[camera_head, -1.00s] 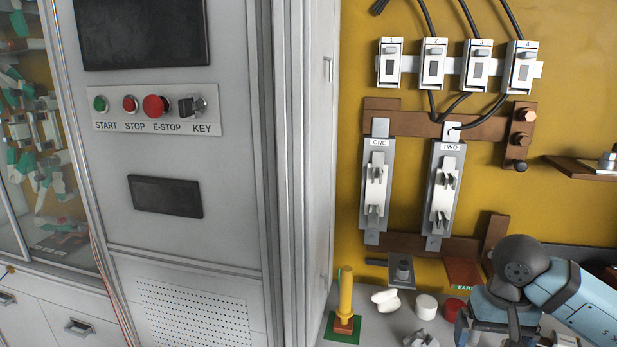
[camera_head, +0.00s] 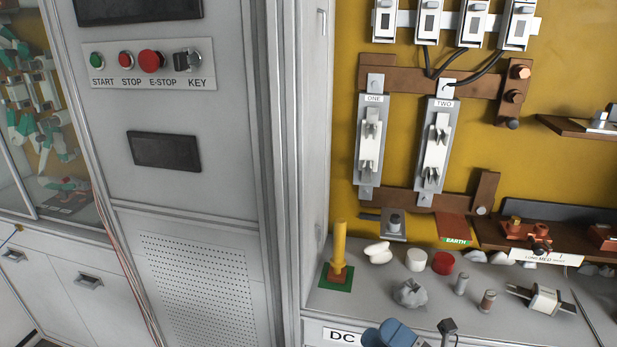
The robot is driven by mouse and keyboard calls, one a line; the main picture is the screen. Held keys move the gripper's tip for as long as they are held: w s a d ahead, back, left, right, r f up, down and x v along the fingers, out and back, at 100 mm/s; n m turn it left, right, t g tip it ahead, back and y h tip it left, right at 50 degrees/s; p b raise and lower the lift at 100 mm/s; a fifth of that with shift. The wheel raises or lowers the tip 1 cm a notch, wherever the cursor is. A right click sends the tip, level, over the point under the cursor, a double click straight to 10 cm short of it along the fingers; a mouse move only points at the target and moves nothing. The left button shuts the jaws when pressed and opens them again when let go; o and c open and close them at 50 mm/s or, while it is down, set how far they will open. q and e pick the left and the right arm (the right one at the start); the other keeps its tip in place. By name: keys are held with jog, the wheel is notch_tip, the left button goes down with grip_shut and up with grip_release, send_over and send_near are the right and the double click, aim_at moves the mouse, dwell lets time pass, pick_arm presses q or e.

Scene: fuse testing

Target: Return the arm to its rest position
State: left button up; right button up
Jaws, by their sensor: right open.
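My right arm's end shows only in part at the bottom edge of the head view, as a blue piece and a dark grey piece. My right gripper (camera_head: 418,336) is open, low in front of the bench and cut off by the frame; nothing shows held in it. My left gripper is not in view.
The bench top (camera_head: 350,300) holds a yellow post on a green base (camera_head: 339,255), white and red caps (camera_head: 443,263), a crumpled grey lump (camera_head: 409,293), small cylinders and a fuse-like part (camera_head: 541,299). Fuse holders ONE (camera_head: 370,145) and TWO (camera_head: 435,150) hang behind. A grey cabinet (camera_head: 190,220) stands left.

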jog(key=s+d+f+m+g+h, duration=0.15)
jog(key=s+f+m+h, duration=0.3)
jog(key=f+m, duration=0.45)
jog(key=s+d+f+m+h, duration=0.3)
jog(key=s+f+m+h, duration=0.15)
jog(key=f+m, duration=0.5)
jog(key=s+d+f+m+g+h, duration=0.1)
jog(key=s+d+f+m+h, duration=0.15)
jog(key=f+m+h, duration=0.65)
pick_arm(q)
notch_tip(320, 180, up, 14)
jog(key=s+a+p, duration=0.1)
jog(key=p, duration=1.5)
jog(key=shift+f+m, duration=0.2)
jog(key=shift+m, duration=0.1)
pick_arm(e)
notch_tip(320, 180, up, 16)
jog(key=s+m+y, duration=0.1)
jog(key=s+y, duration=0.1)
jog(key=y, duration=0.1)
jog(key=shift+d+m, duration=0.3)
jog(key=shift+m, duration=0.05)
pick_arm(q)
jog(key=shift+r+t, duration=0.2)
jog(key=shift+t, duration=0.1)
